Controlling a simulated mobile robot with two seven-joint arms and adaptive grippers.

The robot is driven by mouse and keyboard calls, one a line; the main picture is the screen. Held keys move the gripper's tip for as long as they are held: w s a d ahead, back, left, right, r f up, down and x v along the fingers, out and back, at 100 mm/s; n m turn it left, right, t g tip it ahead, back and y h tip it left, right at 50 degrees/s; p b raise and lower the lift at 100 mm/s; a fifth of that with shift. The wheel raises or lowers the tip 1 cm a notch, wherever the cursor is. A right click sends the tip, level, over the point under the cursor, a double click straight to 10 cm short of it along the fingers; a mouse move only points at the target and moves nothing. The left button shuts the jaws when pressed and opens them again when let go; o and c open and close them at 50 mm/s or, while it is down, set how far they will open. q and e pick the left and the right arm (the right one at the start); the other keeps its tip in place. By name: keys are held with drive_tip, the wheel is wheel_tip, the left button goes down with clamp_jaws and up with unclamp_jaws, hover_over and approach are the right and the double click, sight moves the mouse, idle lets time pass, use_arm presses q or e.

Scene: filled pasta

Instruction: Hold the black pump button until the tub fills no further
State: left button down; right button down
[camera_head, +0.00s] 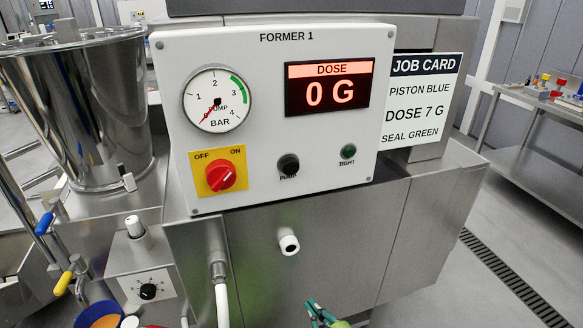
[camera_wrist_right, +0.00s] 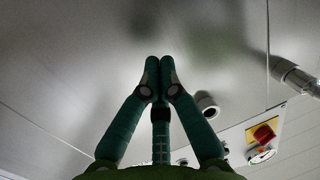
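The black pump button (camera_head: 288,164) sits on the white FORMER 1 panel (camera_head: 262,205), above the label PUMP. My right gripper (camera_head: 320,312) is at the bottom edge of the head view, well below the button and not touching it. In the right wrist view its green fingertips (camera_wrist_right: 160,66) are together with nothing visible between them. A white nozzle (camera_head: 288,243) sticks out of the steel front; it also shows in the right wrist view (camera_wrist_right: 207,104). A tub under it cannot be made out. My left gripper is not in view.
The gauge (camera_head: 217,100) needle is near 0 and the dose display (camera_head: 330,88) reads 0 G. The red switch (camera_head: 220,176) and the dark green TIGHT lamp (camera_head: 348,151) flank the button. A steel hopper (camera_head: 85,110) and colored-knob levers stand at left. The job card (camera_head: 420,100) says DOSE 7 G.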

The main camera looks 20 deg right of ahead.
wheel_tip(320, 180, up, 18)
drive_tip(key=a+f+t+y, duration=0.1)
drive_tip(key=a+t+y, duration=0.1)
drive_tip(key=t, duration=0.2)
drive_tip(key=n+t+y, duration=0.1)
drive_tip(key=t+y, duration=0.3)
approach(291, 167)
drive_tip(key=s+a+r, duration=0.2)
drive_tip(key=s+r, duration=0.4)
drive_tip(key=shift+f, duration=0.2)
drive_tip(key=shift+w, duration=0.15)
drive_tip(key=w+b, duration=0.1)
drive_tip(key=w, duration=0.7)
drive_tip(key=shift+w+a+b, duration=0.2)
drive_tip(key=shift+w+b, duration=0.15)
drive_tip(key=shift+b, duration=0.05)
drive_tip(key=shift+w, duration=0.45)
drive_tip(key=shift+w, duration=0.35)
idle(2.9)
